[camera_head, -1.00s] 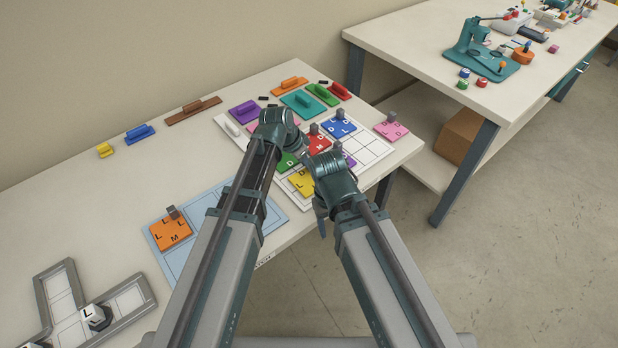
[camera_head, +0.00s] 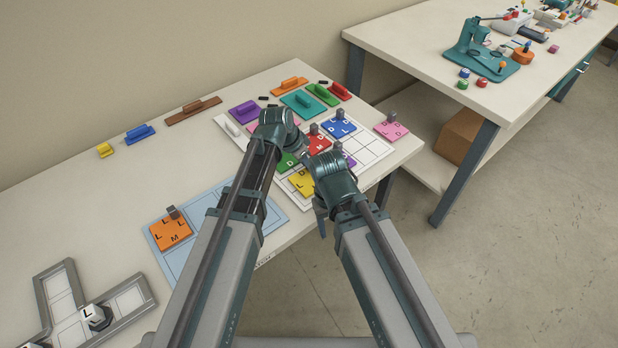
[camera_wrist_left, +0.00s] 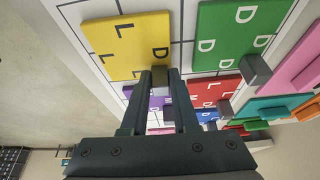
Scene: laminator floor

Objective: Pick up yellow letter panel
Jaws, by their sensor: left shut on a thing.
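The yellow letter panel (camera_head: 302,183) lies on the white gridded board (camera_head: 375,147), partly hidden by my arms in the head view. In the left wrist view the yellow panel (camera_wrist_left: 128,45) shows black letters L and D and a grey knob (camera_wrist_left: 161,82) near its edge. My left gripper (camera_wrist_left: 161,88) is shut on that grey knob, with one finger on each side. The panel still appears to be at the board's surface; any gap beneath it cannot be seen. My right gripper is hidden behind its own wrist in the head view.
Green (camera_wrist_left: 238,38), red (camera_wrist_left: 213,92) and blue (camera_head: 339,127) panels with knobs sit close around the yellow one. An orange panel (camera_head: 170,234) lies on a light blue mat (camera_head: 200,252) at left. Coloured handled blocks line the table's back. The table's left middle is clear.

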